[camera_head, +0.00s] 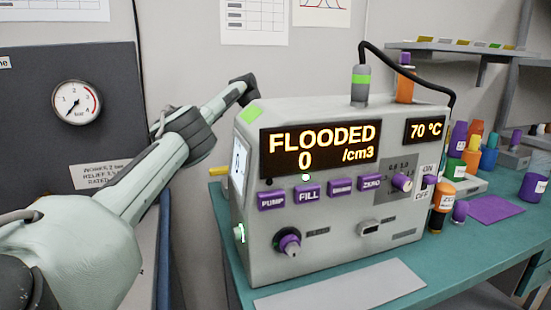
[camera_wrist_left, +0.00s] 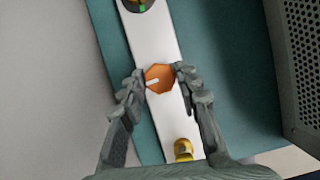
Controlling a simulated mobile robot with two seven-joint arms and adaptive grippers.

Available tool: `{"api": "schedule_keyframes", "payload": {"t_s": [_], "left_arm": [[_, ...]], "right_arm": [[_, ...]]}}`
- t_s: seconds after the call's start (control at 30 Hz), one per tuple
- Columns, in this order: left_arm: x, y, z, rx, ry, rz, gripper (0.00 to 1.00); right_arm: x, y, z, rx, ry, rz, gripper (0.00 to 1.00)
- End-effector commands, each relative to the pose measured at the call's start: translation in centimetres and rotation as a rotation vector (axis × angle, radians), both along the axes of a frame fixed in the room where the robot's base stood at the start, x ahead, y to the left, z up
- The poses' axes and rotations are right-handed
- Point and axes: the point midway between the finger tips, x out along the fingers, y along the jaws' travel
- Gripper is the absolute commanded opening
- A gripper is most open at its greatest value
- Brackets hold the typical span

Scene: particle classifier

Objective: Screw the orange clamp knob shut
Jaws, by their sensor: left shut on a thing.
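The orange clamp knob (camera_wrist_left: 159,79) is many-sided with a short white mark on its top face. In the left wrist view it sits over a pale strip (camera_wrist_left: 150,40). My left gripper (camera_wrist_left: 160,73) is shut on it, one finger at each side. In the head view my left arm reaches in from the left to behind the grey classifier (camera_head: 375,245), which hides the gripper and the knob. My right gripper is not in view.
The classifier's display reads FLOODED, 0 /cm3 and 70 °C. A yellow part (camera_wrist_left: 183,149) lies near the strip's lower end, and a dark round part with green (camera_wrist_left: 140,4) at its top. A perforated grey casing (camera_wrist_left: 298,60) stands to the right. Several coloured bottles stand on the teal bench (camera_head: 440,262).

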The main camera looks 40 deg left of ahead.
Motion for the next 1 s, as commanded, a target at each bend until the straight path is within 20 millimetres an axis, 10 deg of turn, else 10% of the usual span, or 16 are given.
{"api": "schedule_keyframes", "payload": {"t_s": [0.4,0.43,0.57,1.0], "left_arm": [[0.0,0.1,0.0,0.002,0.001,-0.004,0.03],[0.0,0.1,0.0,0.002,0.001,-0.004,0.36],[0.0,0.1,0.0,0.002,0.001,-0.004,0.52],[-0.4,0.3,1.3,0.002,-0.002,-0.003,0.53]], "right_arm": [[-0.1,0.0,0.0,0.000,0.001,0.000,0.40],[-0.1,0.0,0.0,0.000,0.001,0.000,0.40],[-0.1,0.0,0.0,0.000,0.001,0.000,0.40],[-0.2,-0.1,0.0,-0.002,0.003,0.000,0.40]]}}
